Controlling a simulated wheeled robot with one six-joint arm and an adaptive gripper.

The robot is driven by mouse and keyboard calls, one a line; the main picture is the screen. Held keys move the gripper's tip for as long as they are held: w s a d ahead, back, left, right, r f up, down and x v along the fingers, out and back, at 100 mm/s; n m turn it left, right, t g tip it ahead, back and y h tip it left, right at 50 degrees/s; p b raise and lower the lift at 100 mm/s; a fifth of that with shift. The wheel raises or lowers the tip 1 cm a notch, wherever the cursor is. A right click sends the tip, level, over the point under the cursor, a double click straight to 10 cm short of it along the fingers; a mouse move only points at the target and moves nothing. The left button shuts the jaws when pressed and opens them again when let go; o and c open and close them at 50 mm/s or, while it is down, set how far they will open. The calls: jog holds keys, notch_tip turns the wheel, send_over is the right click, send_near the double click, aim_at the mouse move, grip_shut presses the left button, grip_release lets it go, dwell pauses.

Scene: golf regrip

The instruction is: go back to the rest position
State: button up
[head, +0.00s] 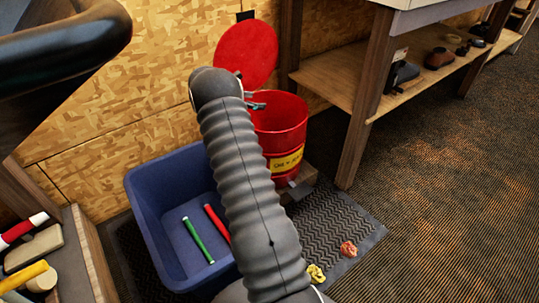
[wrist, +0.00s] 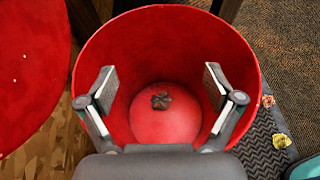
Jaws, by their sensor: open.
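My gripper (wrist: 161,86) is open and empty, with its two fingers spread over the mouth of a red can (wrist: 110,57). In the head view my arm covers most of the gripper, and only a small part shows at the can's rim. A dark crumpled piece (wrist: 161,101) lies on the can's floor, between and below the fingers, apart from them. The can (head: 278,133) has a yellow label, and its round red lid (head: 247,52) stands open behind it.
A blue bin (head: 145,203) left of my arm holds a green grip (head: 197,239) and a red grip (head: 217,223). Orange (head: 348,248) and yellow (head: 316,273) crumpled pieces lie on the dark mat (head: 327,216). A wooden shelf (head: 340,85) stands right; carpet beyond is clear.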

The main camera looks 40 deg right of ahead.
dwell(0.5)
jog(key=s+a+r+m+t+y, duration=0.1)
jog(key=s+a+r+m+y, duration=0.15)
jog(key=s+a+r, duration=0.45)
jog(key=s+a+r+m+t+y, duration=0.1)
jog(key=s+a+r+m+y, duration=0.15)
jog(key=a+r, duration=0.45)
jog(key=s+a+r+m+t+y, duration=0.1)
jog(key=s+a+r+m+t, duration=0.25)
jog(key=a, duration=0.65)
jog(key=s+a+m+t+y, duration=0.3)
jog(key=s+a+m+y, duration=0.4)
jog(key=s+a, duration=1.4)
jog(key=s, duration=0.2)
jog(key=shift+s+a+r, duration=0.25)
jog(key=shift+s+r, duration=0.05)
